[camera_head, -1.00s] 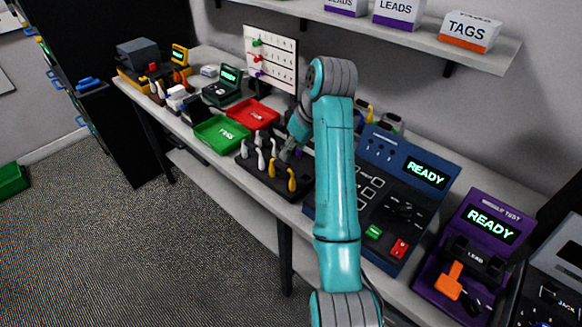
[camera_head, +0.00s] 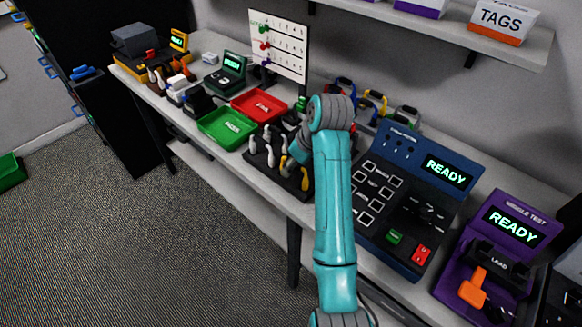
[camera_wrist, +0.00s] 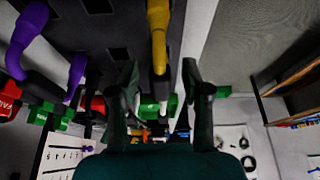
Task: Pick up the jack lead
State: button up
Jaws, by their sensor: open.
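A yellow-handled lead (camera_wrist: 159,45) stands between the fingers of my gripper (camera_wrist: 160,75) in the wrist view. The fingers are open, one on each side of it, and I see no contact. Purple-handled leads (camera_wrist: 76,72) are left of the gripper in the wrist view. No label shows which lead is the jack lead. In the head view my arm hides part of the rack and most of my gripper.
A green tray (camera_head: 226,141) and a red tray (camera_head: 283,108) lie left of and behind the rack. A blue READY console (camera_head: 385,222) stands close on the right, with a purple tester (camera_head: 520,225) beyond. A shelf (camera_head: 520,50) overhangs the wall side.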

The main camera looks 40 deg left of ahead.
jog(key=shift+a, duration=0.1)
grip_shut()
